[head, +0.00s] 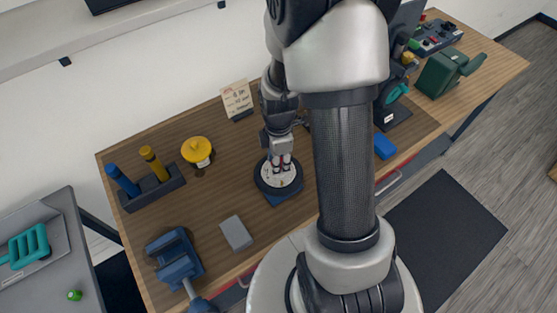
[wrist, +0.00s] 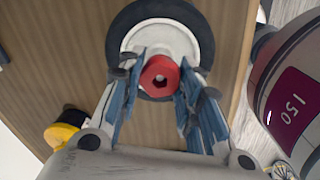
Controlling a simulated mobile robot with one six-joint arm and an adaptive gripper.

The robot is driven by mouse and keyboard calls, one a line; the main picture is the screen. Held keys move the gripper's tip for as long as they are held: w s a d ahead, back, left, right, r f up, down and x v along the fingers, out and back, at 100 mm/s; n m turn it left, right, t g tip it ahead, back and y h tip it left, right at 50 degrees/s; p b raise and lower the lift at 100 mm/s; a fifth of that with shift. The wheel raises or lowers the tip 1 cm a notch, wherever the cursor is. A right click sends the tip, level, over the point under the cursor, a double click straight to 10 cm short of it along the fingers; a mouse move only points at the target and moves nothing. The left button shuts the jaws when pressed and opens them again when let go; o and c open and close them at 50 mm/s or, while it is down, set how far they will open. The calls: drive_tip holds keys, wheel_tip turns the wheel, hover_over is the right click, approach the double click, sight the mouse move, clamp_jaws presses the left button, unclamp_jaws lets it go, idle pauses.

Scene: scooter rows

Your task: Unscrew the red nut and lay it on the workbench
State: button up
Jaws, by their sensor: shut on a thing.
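The red nut (wrist: 147,76) is a thick ring with a hexagonal hole, seen end-on in the wrist view. It sits over the pale hub of a wheel (wrist: 192,22) with a dark tyre. My gripper (wrist: 161,68) has its blue-padded fingers closed on either side of the nut. In the head view my gripper (head: 281,167) points down over the wheel (head: 264,189), which lies flat on a blue base on the wooden workbench (head: 218,190). Whether the nut is still on its thread cannot be told.
A yellow-topped knob (head: 196,149), a dark holder with blue and yellow handles (head: 160,190) and a blue vise (head: 176,258) stand to the left. A grey block (head: 236,233) lies in front. Bare bench shows between the yellow knob and the grey block.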

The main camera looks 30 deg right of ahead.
drive_tip(key=n, duration=0.8)
drive_tip(key=o, duration=1.1)
wheel_tip(320, 180, up, 12)
